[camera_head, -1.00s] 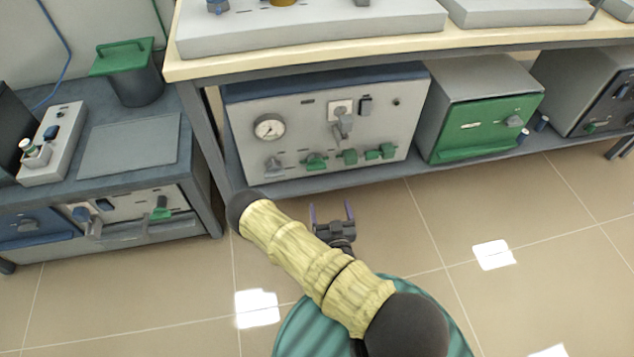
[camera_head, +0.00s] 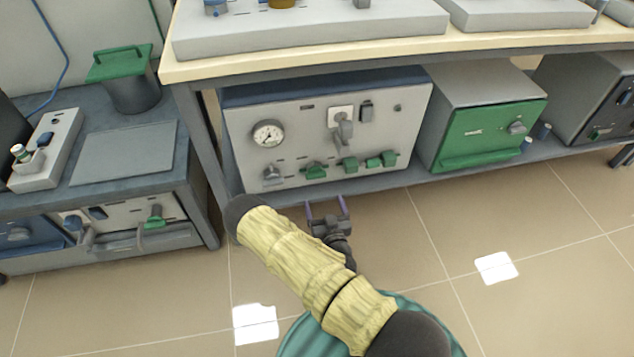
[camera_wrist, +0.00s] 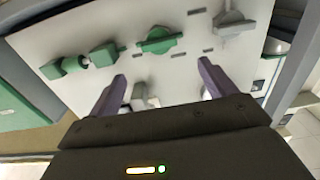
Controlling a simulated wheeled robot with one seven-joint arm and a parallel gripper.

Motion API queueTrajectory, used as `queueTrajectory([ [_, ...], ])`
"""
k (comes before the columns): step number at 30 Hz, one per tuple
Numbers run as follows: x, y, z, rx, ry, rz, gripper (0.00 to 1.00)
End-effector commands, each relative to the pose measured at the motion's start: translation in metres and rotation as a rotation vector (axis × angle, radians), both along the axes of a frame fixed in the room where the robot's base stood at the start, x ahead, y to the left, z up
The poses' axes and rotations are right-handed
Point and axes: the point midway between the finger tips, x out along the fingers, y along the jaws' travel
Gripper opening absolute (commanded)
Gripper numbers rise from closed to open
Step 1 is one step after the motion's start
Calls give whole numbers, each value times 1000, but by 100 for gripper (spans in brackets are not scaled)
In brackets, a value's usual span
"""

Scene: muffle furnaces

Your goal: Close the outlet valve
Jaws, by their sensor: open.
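A light grey control panel (camera_head: 295,130) sits on the low shelf under the bench. Along its lower edge are a grey knob (camera_head: 271,174), a green valve handle (camera_head: 315,170) and several green knobs (camera_head: 368,161) to the right. I cannot tell by label which is the outlet valve. In the wrist view the panel is turned round, with the green handle (camera_wrist: 160,40) ahead between the fingers and the grey knob (camera_wrist: 232,22) right of it. My gripper (camera_head: 326,206) is open and empty, in front of and below the green handle, apparently apart from it.
A pressure gauge (camera_head: 268,133) and a grey lever (camera_head: 343,130) are higher on the panel. A green-fronted furnace (camera_head: 490,132) stands to the right. A table leg (camera_head: 208,150) is at the left. The tiled floor (camera_head: 420,235) before the shelf is clear.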

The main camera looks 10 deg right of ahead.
Motion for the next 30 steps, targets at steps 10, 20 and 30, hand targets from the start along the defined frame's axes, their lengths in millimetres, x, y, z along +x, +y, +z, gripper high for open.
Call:
queueTrajectory([
  [10,63,0,-4,0,-2,1,84],
  [20,105,-2,-1,0,0,-2,84],
  [30,107,0,0,0,1,1,78],
])
